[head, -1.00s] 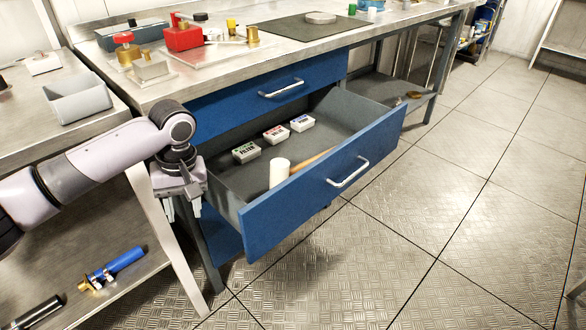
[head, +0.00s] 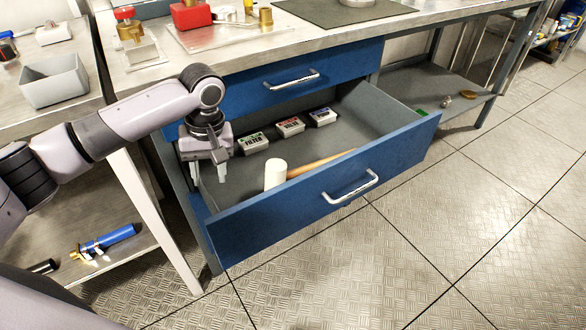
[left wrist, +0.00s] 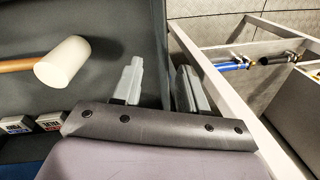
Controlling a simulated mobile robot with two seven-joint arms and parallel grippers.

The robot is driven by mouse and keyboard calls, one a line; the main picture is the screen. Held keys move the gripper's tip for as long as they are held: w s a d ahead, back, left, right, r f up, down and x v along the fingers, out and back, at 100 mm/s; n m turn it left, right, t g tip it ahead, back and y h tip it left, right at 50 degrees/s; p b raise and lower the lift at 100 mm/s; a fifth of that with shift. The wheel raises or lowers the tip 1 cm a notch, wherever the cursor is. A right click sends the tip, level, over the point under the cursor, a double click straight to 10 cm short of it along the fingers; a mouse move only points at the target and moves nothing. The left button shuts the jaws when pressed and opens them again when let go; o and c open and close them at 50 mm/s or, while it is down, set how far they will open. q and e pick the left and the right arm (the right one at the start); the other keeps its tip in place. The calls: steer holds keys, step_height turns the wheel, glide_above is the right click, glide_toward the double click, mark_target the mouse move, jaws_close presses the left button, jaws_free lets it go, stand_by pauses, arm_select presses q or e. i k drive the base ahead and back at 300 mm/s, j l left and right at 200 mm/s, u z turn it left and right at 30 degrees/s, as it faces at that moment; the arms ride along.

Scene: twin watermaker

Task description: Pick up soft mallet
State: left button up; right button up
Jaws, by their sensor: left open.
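The soft mallet has a white cylindrical head (head: 275,173) and a wooden handle (head: 318,163). It lies in the open lower blue drawer (head: 345,207), near the front panel, with its head toward the left. My left gripper (head: 209,174) is open and empty, pointing down at the drawer's left end, to the left of the mallet head and apart from it. In the left wrist view the mallet head (left wrist: 63,63) shows to the left of the two open fingers (left wrist: 160,85), with part of the handle running off the left edge. My right gripper is not in view.
Three small filter boxes (head: 290,127) lie at the back of the drawer. The upper drawer (head: 345,70) is shut beneath the workbench. A side table with a grey bin (head: 54,82) stands at left. The drawer's middle is clear around the handle.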

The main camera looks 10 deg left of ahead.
mark_target(276, 173)
steer(key=i+l+u, duration=0.25)
steer(key=l, duration=0.35)
steer(key=i+l+u, duration=0.1)
steer(key=i+l, duration=0.15)
steer(key=i+l+u, duration=0.15)
steer(key=l, duration=0.3)
